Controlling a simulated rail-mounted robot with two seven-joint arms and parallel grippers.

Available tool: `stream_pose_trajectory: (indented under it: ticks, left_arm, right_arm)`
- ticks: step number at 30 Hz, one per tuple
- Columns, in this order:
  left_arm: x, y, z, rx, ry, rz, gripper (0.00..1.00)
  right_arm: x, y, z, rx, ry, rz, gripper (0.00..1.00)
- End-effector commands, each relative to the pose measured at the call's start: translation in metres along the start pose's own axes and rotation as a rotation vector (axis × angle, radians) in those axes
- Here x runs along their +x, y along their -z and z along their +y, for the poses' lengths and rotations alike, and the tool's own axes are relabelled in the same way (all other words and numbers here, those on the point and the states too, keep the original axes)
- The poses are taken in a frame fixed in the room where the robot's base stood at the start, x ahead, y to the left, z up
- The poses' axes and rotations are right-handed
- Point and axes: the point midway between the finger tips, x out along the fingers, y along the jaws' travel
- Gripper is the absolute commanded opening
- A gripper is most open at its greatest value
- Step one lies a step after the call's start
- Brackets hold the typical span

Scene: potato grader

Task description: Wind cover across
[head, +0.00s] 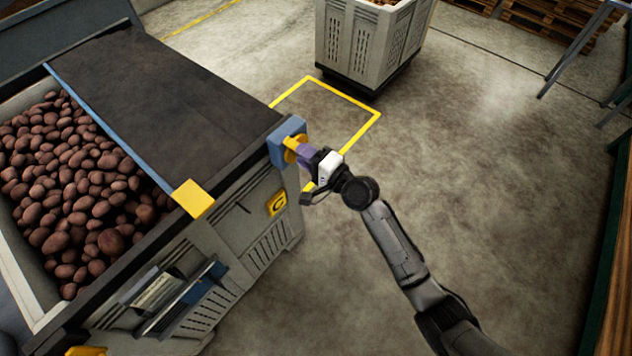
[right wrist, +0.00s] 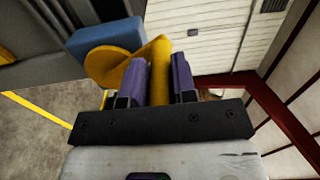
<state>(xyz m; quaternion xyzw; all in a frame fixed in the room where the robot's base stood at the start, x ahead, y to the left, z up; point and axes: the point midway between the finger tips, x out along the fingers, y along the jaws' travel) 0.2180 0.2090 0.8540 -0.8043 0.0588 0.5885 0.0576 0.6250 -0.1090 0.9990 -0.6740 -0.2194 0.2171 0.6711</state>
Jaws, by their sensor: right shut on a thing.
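The dark cover (head: 165,95) lies over the back part of a large crate (head: 235,235) full of potatoes (head: 80,195). Its leading edge is a blue bar (head: 110,130) that ends near a yellow block (head: 193,198) on the crate's near rim. A blue housing (head: 286,140) with a yellow crank (head: 291,148) sits at the crate's right corner. My right gripper (head: 308,156) is shut on the yellow crank; in the right wrist view its purple fingers are on either side of the yellow handle (right wrist: 158,65). My left gripper is not in view.
A grey bin (head: 365,45) with potatoes stands at the back on a dark base. A yellow-outlined floor square (head: 345,105) lies before it. Pallets (head: 550,20) stand at the back right. A document holder (head: 180,300) hangs on the crate's near side. The floor at right is clear.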

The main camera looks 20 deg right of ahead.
Motion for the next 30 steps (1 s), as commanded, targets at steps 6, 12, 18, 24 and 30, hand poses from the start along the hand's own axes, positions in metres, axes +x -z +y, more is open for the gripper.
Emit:
stream_pose_trajectory:
  ticks: [6,12,18,24,30]
  left_arm:
    - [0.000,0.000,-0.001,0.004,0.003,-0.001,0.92]
    - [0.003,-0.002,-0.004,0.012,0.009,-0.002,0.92]
    - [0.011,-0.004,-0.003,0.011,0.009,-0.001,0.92]
    - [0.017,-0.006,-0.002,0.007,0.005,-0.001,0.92]
    - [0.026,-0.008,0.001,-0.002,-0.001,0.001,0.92]
  right_arm:
    - [0.001,-0.023,0.025,0.012,-0.022,-0.006,0.05]
    - [0.001,-0.028,0.030,0.008,-0.019,-0.002,0.05]
    - [0.001,-0.037,0.045,0.008,-0.017,0.000,0.05]
    - [0.001,-0.046,0.057,0.007,-0.014,0.001,0.05]
    - [0.001,-0.048,0.068,0.006,-0.012,0.001,0.05]
